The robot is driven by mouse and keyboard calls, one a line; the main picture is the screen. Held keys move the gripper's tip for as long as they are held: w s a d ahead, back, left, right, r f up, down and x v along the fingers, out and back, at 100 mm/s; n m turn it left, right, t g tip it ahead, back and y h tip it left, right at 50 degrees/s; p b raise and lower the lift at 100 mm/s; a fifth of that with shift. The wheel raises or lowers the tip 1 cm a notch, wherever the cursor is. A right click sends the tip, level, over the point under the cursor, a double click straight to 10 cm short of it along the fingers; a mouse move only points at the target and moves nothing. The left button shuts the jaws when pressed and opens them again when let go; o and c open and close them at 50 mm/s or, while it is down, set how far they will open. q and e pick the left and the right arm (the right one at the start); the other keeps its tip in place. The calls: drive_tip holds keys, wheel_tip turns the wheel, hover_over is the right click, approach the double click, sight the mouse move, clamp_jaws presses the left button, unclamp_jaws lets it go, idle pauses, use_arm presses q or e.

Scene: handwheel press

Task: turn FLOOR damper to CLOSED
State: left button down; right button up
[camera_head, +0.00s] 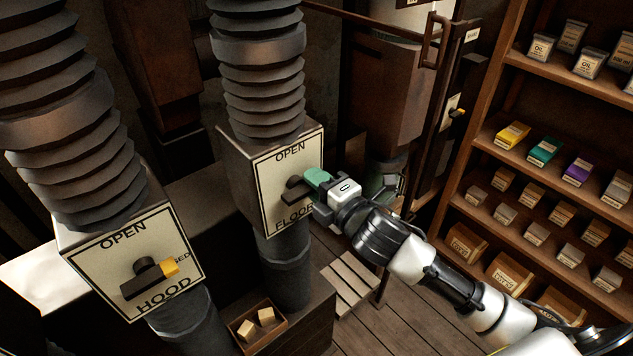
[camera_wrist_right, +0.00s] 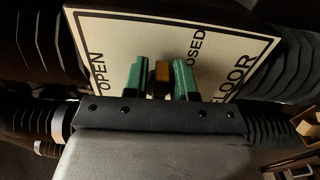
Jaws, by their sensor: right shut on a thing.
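The FLOOR damper plate (camera_head: 274,204) is cream, with OPEN along its top edge and FLOOR along its bottom. Its dark lever (camera_head: 294,194) sits on a round hub. My right gripper (camera_head: 319,182) reaches in from the right with green fingers at the lever. In the right wrist view the fingers stand on either side of the lever's yellow-brown tip (camera_wrist_right: 161,75), shut on it. The word CLOSED (camera_wrist_right: 195,47) is partly hidden there, just right of the fingers. The fingers hide the lever's end in the head view, so its exact angle is hard to tell. My left gripper is out of view.
The HOOD damper plate (camera_head: 131,259) is at lower left, its yellow-tipped lever pointing right. A small box with wooden blocks (camera_head: 258,326) lies below the FLOOR duct. A shelf (camera_head: 545,166) with tins and boxes stands at right. A slatted wooden piece (camera_head: 349,283) is below my arm.

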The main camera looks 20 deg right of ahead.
drive_tip(key=shift+s+f, duration=0.1)
drive_tip(key=shift+f, duration=0.3)
clamp_jaws()
drive_tip(key=shift+a, duration=0.1)
drive_tip(key=o, duration=0.7)
unclamp_jaws()
drive_tip(key=shift+r, duration=0.1)
drive_tip(key=shift+a+r, duration=0.2)
drive_tip(key=shift+a, duration=0.2)
drive_tip(key=shift+s+d, duration=0.1)
drive_tip(key=shift+s, duration=0.05)
drive_tip(key=b+v, duration=0.4)
drive_tip(key=v, duration=0.6)
drive_tip(key=shift+s+d, duration=0.1)
drive_tip(key=shift+s, duration=0.2)
